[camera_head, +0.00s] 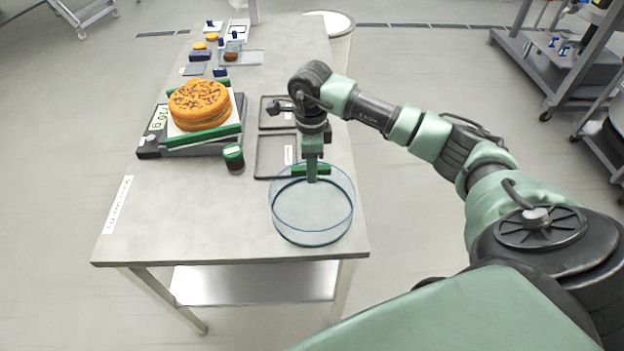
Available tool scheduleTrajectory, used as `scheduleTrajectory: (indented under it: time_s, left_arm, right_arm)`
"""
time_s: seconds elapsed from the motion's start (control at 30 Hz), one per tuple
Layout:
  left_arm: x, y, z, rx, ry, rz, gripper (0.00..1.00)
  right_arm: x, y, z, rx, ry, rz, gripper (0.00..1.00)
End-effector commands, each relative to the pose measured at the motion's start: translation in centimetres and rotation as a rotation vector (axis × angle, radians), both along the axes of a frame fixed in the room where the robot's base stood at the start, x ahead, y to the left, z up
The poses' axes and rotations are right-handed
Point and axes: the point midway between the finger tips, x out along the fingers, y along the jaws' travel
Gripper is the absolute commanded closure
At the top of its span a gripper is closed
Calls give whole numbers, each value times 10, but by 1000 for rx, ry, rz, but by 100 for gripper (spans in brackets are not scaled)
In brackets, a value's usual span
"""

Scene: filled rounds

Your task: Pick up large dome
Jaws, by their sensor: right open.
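The large dome appears to be the clear, round, blue-edged vessel (312,234) at the near right corner of the table. It is see-through, so which side is open is hard to tell. My right gripper (312,180) points down at its far part, with the fingertips overlapping the dome in the picture. The gripper is open; whether it touches the dome is unclear. My left gripper is out of view.
A spotted orange-brown round (200,105) sits on a scale (150,145) with a green bar (198,138) at its front. A green-lidded jar (233,157) stands nearby. Dark-rimmed trays (262,158) lie behind the dome. Small items fill the far end.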

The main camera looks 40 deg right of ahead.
Motion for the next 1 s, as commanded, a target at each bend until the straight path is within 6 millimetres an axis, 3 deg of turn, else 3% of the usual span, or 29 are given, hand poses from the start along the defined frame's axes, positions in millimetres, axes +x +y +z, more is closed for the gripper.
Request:
scheduleTrajectory:
  time_s: [0.57, 0.73, 1.0]
  left_arm:
    - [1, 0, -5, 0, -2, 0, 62]
    - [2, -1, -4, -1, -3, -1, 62]
    - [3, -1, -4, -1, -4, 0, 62]
  right_arm:
    - [0, 0, -4, 0, 0, 0, 56]
    - [0, 0, -3, 0, 0, 0, 98]
    - [0, 0, -3, 0, 0, 0, 100]
